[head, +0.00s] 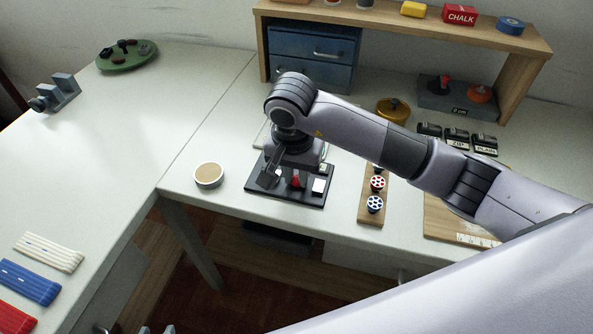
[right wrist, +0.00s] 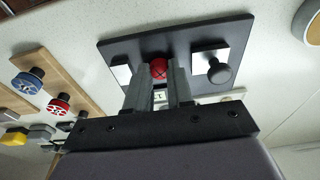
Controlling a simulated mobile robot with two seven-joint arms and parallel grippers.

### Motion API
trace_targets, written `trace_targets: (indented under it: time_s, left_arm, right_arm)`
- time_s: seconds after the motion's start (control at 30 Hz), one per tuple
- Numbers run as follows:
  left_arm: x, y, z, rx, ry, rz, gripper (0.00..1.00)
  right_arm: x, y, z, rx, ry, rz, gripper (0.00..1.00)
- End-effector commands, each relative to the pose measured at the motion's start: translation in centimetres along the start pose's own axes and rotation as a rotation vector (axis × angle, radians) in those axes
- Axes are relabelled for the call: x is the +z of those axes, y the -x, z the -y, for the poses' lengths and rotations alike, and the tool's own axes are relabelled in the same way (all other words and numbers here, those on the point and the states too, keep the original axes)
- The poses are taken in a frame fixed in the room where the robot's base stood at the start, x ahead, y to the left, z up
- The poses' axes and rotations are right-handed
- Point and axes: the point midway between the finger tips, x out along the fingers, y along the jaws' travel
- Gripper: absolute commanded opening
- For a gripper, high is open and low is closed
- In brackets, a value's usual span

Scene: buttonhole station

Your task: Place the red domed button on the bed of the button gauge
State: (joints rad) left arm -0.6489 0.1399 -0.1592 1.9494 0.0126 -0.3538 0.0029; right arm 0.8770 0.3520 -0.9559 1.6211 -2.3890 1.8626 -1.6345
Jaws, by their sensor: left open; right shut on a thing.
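The red domed button (head: 296,182) is between the fingertips of my right gripper (head: 283,180), which is shut on it. In the right wrist view the button (right wrist: 158,68) shows at the tips, over the dark plate of the button gauge (right wrist: 130,47). It lies between a pale block (right wrist: 121,73) and a block with a black knob (right wrist: 219,71). I cannot tell whether it touches the bed. In the head view the gauge (head: 312,202) is near the table's front edge. My left gripper (head: 157,330) is open at the bottom edge, only its tips showing, far from the gauge.
A round tan-topped tin (head: 208,174) stands left of the gauge. A wooden strip (head: 370,211) with red and blue spoked buttons is to its right. Drawers (head: 310,60) and a shelf stand behind. My right arm hides part of the table. The left table's middle is clear.

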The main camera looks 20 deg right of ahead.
Motion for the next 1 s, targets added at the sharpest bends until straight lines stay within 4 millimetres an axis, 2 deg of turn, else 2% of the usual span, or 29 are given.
trace_targets:
  time_s: [0.3, 0.33, 0.4, 0.77, 0.87, 1.0]
  left_arm:
    - [0.4, -0.3, 0.0, 0.0, 0.001, 0.0, 0.43]
    - [0.3, -0.2, 0.0, 0.0, 0.001, 0.001, 0.43]
    - [0.2, -0.2, 0.0, 0.0, 0.001, 0.001, 0.43]
    - [-0.1, 0.0, 0.0, 0.001, 0.001, 0.0, 0.43]
    - [-0.1, 0.0, 0.0, 0.001, 0.0, -0.002, 0.43]
    - [0.1, -0.1, 0.0, 0.001, 0.0, -0.002, 0.43]
  right_arm:
    - [0.1, -0.5, 0.0, -0.001, 0.0, 0.0, 0.0]
    - [0.1, -0.3, 0.0, -0.001, 0.0, 0.0, 0.31]
    - [0.1, -0.2, 0.0, -0.001, 0.0, 0.001, 0.47]
    - [0.0, 0.1, 0.0, -0.001, 0.0, 0.001, 0.47]
    - [-0.1, 1.1, 0.1, -0.004, 0.001, -0.002, 0.47]
    - [-0.1, 3.9, 0.1, -0.005, 0.002, -0.005, 0.47]
